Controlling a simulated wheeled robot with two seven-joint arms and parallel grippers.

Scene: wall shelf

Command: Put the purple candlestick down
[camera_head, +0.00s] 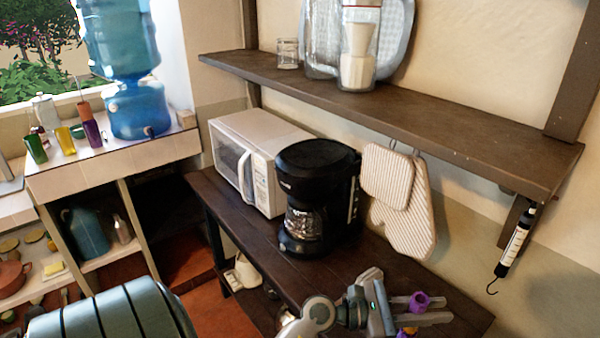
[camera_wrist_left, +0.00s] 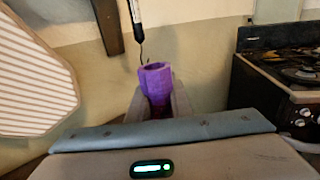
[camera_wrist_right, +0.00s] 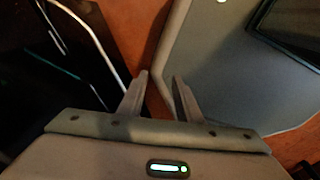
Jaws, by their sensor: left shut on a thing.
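The purple candlestick (camera_head: 419,300) is between the fingers of my left gripper (camera_head: 428,309), at the bottom right of the head view. It looks roughly upright, with its open top facing up. In the left wrist view the purple candlestick (camera_wrist_left: 155,80) stands between the two fingers, which are shut on it. The gripper is over the right end of the dark wooden table (camera_head: 455,300); I cannot tell whether the candlestick's base touches it. My right gripper (camera_wrist_right: 160,90) shows only in its wrist view, with its fingers apart and nothing between them.
A black coffee maker (camera_head: 318,195) and a white microwave (camera_head: 255,165) stand on the table's left part. Oven mitts (camera_head: 400,205) and a hanging scale (camera_head: 517,240) hang below the wall shelf (camera_head: 450,130). A yellow thing (camera_head: 408,332) shows below the left gripper.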

